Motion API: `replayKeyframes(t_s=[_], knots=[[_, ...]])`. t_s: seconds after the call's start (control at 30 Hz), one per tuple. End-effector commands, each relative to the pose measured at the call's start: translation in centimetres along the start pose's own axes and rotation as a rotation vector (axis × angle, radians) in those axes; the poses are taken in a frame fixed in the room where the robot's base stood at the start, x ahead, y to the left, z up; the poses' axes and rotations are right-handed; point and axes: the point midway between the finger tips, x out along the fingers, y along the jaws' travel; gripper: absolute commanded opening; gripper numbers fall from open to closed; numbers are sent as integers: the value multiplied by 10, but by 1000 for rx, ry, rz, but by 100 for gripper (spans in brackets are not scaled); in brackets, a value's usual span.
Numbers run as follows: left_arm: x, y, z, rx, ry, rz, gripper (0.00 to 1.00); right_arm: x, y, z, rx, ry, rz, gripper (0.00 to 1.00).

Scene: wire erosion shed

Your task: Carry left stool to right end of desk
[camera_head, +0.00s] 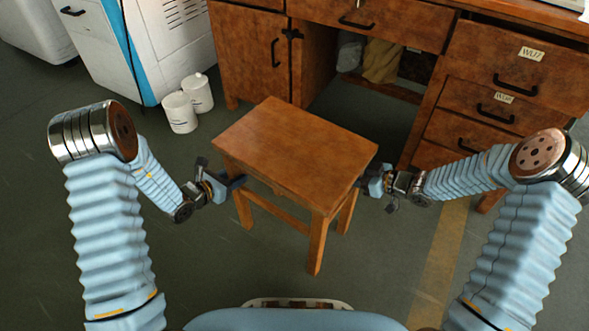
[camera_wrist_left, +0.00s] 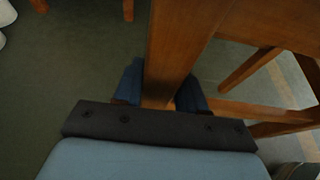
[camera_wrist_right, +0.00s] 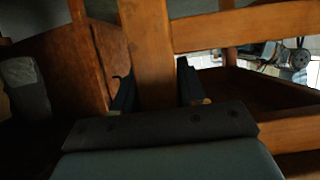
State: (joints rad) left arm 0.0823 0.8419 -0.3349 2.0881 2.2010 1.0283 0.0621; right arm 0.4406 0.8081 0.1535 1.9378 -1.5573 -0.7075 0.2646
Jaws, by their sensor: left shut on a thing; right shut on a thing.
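A wooden stool (camera_head: 295,152) with a square brown seat stands upright between my two arms, in front of the desk (camera_head: 385,30). My left gripper (camera_head: 232,184) is shut on the stool's left leg, below the seat. In the left wrist view the fingers (camera_wrist_left: 159,88) sit on both sides of that leg (camera_wrist_left: 172,50). My right gripper (camera_head: 370,182) is shut on a leg on the stool's right side. In the right wrist view the fingers (camera_wrist_right: 155,88) flank that leg (camera_wrist_right: 150,50). I cannot tell whether the stool's feet touch the floor.
Two white cylindrical containers (camera_head: 180,112) stand on the floor at the left, beside a white and blue cabinet (camera_head: 155,45). The desk has drawers (camera_head: 480,108) at the right and bags (camera_head: 382,60) in its knee space. Open floor (camera_head: 200,265) lies around the stool.

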Motion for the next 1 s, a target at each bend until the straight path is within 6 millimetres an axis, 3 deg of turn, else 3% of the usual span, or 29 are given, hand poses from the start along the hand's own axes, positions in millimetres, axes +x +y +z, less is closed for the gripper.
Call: replayKeyframes(t_s=[0.37,0.8,1.0], knots=[[-3,1,10,2,-7,1,0,-3,1,-10,-3,6,2,0],[-17,1,44,2,-7,2,0,-17,1,-44,-3,6,2,0],[-20,1,50,2,-7,2,0,-20,1,-51,-3,6,2,0]])
